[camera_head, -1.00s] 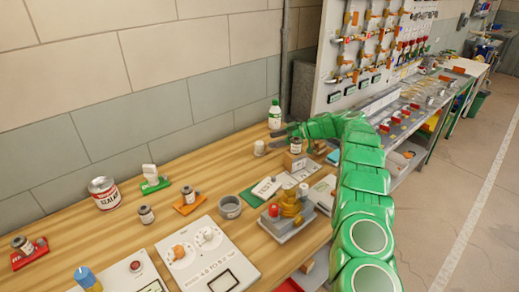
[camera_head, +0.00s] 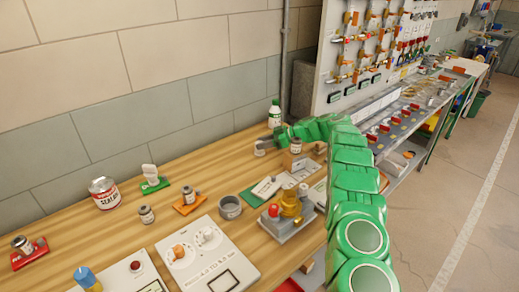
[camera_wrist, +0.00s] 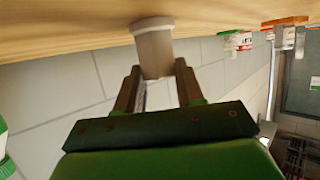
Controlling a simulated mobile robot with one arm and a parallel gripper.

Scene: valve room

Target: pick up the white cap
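The white cap (camera_head: 259,148) stands upright on the wooden bench, near the wall. It also shows in the wrist view (camera_wrist: 153,46), standing on the bench, which appears along the top of that picture. My gripper (camera_head: 267,143) reaches in from the right at the cap. In the wrist view my gripper (camera_wrist: 157,74) is open, with one finger on each side of the cap's near end. The fingertips are very close to the cap; I cannot tell whether they touch it.
A green-and-white bottle (camera_head: 274,114) stands behind my gripper.

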